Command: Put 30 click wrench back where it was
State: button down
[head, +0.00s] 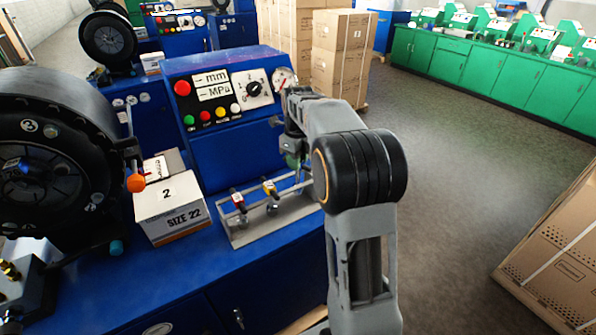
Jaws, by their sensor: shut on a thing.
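My gripper (293,148) is above the right end of a grey rack (248,236) on the blue bench. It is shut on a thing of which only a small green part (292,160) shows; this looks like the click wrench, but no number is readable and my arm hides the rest. The rack holds a wrench with a red part (237,200) at its left and one with a yellow part (269,188) in its middle. The rack's right end is partly hidden behind my arm, so I cannot tell whether the held wrench touches it.
A white box marked SIZE 22 (172,211) stands left of the rack. A blue control panel (230,95) with buttons rises behind it. A large black crimper head (45,150) fills the left. Cardboard boxes (340,50) stand behind; open floor (470,140) lies right.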

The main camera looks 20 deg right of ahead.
aim_at(298, 177)
jog(key=shift+f, duration=2)
jog(key=shift+f, duration=0.3)
jog(key=c, duration=0.9)
grip_release()
